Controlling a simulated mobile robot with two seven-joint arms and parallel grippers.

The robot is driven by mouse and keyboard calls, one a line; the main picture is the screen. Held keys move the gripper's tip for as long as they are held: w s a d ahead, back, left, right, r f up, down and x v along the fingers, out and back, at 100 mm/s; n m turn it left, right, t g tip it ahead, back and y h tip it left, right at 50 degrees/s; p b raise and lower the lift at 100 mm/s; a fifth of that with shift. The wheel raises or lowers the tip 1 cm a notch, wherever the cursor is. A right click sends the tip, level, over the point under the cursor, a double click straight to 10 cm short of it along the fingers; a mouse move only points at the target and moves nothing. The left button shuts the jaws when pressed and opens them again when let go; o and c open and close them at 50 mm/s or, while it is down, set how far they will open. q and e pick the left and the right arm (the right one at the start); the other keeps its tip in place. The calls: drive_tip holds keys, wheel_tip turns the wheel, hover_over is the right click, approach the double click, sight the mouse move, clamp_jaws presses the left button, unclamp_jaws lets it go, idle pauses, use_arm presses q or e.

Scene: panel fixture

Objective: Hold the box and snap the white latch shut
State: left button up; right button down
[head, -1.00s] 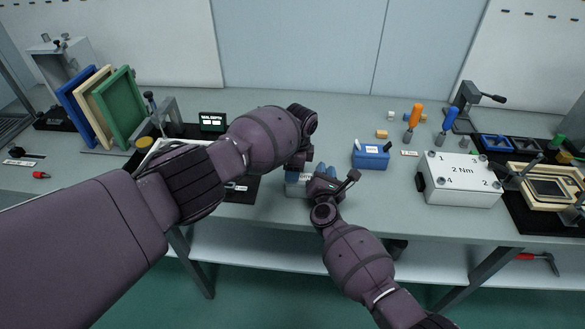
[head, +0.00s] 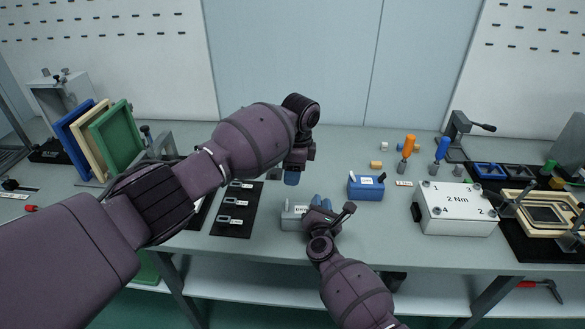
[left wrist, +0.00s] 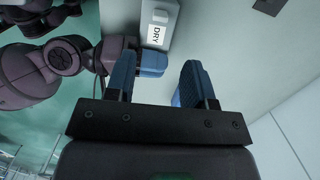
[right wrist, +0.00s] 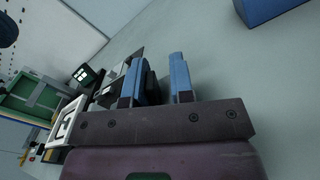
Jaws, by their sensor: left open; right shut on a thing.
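The grey box (head: 292,218) with a white label stands near the table's front edge. In the left wrist view the box (left wrist: 173,42) shows a label reading DRY, with a small white part (left wrist: 160,16), perhaps the latch, beyond the label. My right gripper (head: 321,204) is shut on the box at its right end; its blue fingers also show at the box in the left wrist view. In the right wrist view the right gripper (right wrist: 156,75) hides the hold itself. My left gripper (head: 291,180) is open and empty, above and behind the box, apart from it.
A blue box (head: 366,190) stands behind and right of the grey box. A black mat (head: 230,227) with labelled latch pieces lies to the left. A white 2 Nm box (head: 455,215) stands at right.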

sight(287, 201)
use_arm(q)
drive_tip(key=shift+r, duration=0.35)
drive_tip(key=shift+h, duration=0.6)
drive_tip(key=f, duration=0.4)
drive_tip(key=a+f, duration=0.1)
drive_tip(key=f, duration=0.7)
drive_tip(key=shift+a, duration=0.2)
drive_tip(key=shift+c, duration=0.2)
clamp_jaws()
drive_tip(key=shift+d+y, duration=0.2)
drive_tip(key=shift+y, duration=0.5)
